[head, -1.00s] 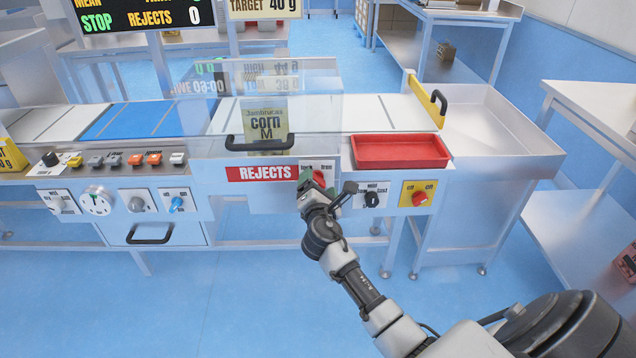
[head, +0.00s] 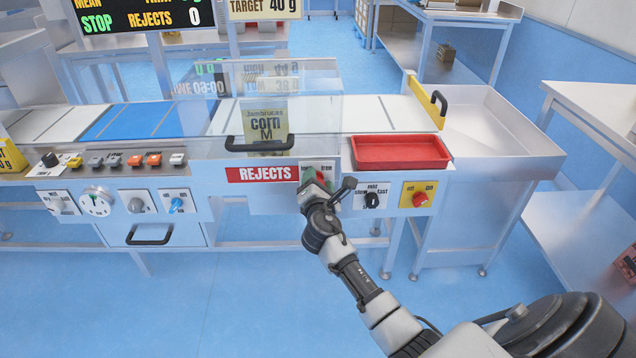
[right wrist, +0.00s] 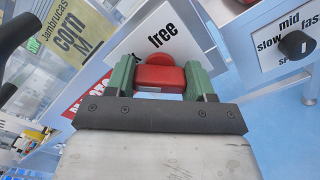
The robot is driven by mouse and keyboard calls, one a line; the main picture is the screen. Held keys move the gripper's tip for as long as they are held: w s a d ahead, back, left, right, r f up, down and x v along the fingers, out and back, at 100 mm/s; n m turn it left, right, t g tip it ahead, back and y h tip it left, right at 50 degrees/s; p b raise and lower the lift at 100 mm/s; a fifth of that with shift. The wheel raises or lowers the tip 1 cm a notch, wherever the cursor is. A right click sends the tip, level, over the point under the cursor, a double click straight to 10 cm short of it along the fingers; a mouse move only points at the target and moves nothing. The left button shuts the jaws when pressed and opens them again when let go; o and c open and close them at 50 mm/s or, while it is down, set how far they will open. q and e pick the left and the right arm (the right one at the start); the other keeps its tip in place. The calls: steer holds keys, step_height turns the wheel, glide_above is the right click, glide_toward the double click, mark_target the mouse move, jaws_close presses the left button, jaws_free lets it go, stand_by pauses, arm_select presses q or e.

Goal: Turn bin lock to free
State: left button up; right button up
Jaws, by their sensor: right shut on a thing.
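The bin lock is a red knob on a white plate (right wrist: 174,32) right of the red REJECTS label. In the head view the right gripper (head: 317,184) reaches up to the plate and covers most of the knob. I cannot tell exactly which mark the knob points to. My left gripper is not in view.
A speed knob (head: 371,200) and a red switch on a yellow plate (head: 419,200) sit just right of the lock. A red tray (head: 400,152) and the clear cover's black handle (head: 259,143) are above. A corn pouch (head: 265,120) stands behind the cover.

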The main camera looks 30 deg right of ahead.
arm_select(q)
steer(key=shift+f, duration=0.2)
arm_select(e)
steer(key=shift+f+m, duration=0.1)
steer(key=shift+m, duration=0.2)
steer(key=shift+m+b, duration=0.5)
steer(key=shift+m, duration=0.1)
steer(key=m+b, duration=0.2)
steer(key=m, duration=0.3)
steer(key=shift+f, duration=0.2)
steer(key=m+b, duration=0.3)
steer(key=m, duration=0.4)
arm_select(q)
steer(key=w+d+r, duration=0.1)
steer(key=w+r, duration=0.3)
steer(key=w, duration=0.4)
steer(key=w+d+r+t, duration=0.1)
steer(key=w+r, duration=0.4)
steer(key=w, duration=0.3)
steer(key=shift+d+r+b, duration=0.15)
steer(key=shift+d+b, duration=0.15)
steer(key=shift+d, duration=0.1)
arm_select(e)
steer(key=shift+m, duration=2)
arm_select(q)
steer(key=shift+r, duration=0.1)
arm_select(e)
steer(key=o, duration=0.9)
steer(key=shift+o, duration=0.2)
